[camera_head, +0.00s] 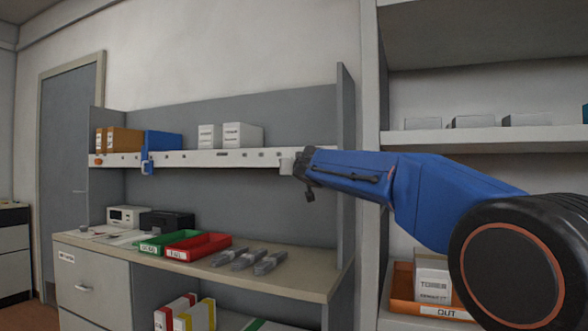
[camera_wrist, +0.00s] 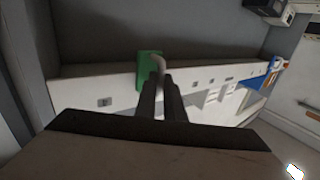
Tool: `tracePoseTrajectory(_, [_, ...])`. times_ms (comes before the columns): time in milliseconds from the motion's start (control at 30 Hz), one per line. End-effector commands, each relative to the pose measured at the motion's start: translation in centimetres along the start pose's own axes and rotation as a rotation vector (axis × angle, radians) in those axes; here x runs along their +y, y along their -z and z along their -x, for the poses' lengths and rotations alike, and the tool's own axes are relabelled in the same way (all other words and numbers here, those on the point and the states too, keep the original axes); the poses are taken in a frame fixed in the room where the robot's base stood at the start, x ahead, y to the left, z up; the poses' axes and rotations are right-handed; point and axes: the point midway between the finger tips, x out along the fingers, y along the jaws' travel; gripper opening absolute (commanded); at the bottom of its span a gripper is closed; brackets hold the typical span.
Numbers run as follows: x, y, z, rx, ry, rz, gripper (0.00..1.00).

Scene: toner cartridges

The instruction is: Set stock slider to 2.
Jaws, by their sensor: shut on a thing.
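A long white rail (camera_head: 215,158) runs along the front edge of the upper shelf, with small dark marks too small to read. In the wrist view, a green slider (camera_wrist: 146,68) with a pale curved handle (camera_wrist: 158,66) sits on the rail (camera_wrist: 80,93). My gripper (camera_wrist: 161,88) is shut on that handle. In the head view my gripper (camera_head: 291,164) is at the rail's right end, and the green slider is hidden there. A blue slider (camera_head: 147,161) is near the rail's left part; it also shows in the wrist view (camera_wrist: 274,70).
Brown boxes (camera_head: 118,140), a blue box (camera_head: 163,141) and white boxes (camera_head: 242,135) stand on the upper shelf. Below, the counter holds a green tray (camera_head: 160,242), a red tray (camera_head: 199,246) and grey cartridges (camera_head: 246,259). An upright panel (camera_head: 345,170) closes the right side.

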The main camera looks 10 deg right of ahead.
Motion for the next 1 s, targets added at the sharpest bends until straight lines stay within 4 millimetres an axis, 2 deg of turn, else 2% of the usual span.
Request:
tracePoseTrajectory(567, [-0.2, 0.0, -0.1, -0.001, 0.001, 0.000, 0.00])
tracePoseTrajectory(900, [-5.1, -0.1, -3.4, 0.000, 0.003, 0.000, 0.00])
tracePoseTrajectory(1000, [-5.9, -0.1, -3.9, 0.000, 0.001, 0.000, 0.00])
